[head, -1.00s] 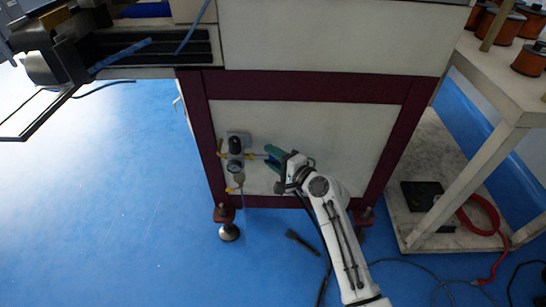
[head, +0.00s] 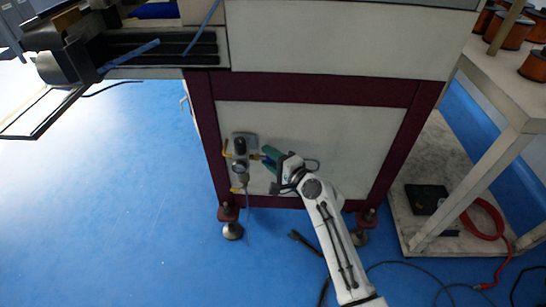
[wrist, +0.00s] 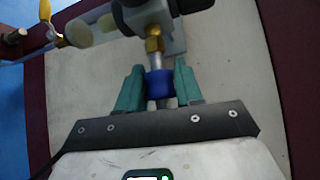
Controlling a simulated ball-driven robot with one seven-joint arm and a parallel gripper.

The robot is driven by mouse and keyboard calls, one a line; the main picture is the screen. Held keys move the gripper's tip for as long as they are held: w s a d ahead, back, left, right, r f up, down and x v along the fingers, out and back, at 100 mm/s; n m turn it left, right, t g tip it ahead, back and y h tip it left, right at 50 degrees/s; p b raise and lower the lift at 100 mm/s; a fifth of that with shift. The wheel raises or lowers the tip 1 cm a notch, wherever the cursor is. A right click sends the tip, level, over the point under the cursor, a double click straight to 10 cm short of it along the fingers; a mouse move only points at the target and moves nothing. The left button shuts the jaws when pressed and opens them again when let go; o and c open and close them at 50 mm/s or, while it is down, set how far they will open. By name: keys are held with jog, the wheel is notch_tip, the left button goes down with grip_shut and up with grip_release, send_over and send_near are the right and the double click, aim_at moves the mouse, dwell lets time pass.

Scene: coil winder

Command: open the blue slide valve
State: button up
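The blue slide valve (wrist: 160,86) is a short blue sleeve on a metal tube below a brass fitting (wrist: 154,42) in the wrist view. My gripper (wrist: 160,82) has its two teal fingers on either side of the sleeve, with almost no gap visible. Whether they press on it is not clear. In the head view my gripper (head: 267,156) is just right of the regulator (head: 240,148) on the machine's pale lower panel (head: 340,130). The valve cannot be made out there.
A yellow-handled part (wrist: 77,40) sits at the upper left in the wrist view. A maroon frame (head: 320,89) borders the panel. A table with orange spools (head: 508,32) stands right, with a red hose (head: 492,215) below. The blue floor at left is clear.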

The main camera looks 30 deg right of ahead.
jog(key=o, duration=0.4)
jog(key=shift+a, duration=0.2)
jog(key=shift+c, duration=0.2)
jog(key=p+v, duration=0.2)
jog(key=v, duration=0.8)
jog(key=shift+s, duration=0.35)
jog(key=shift+d, duration=0.15)
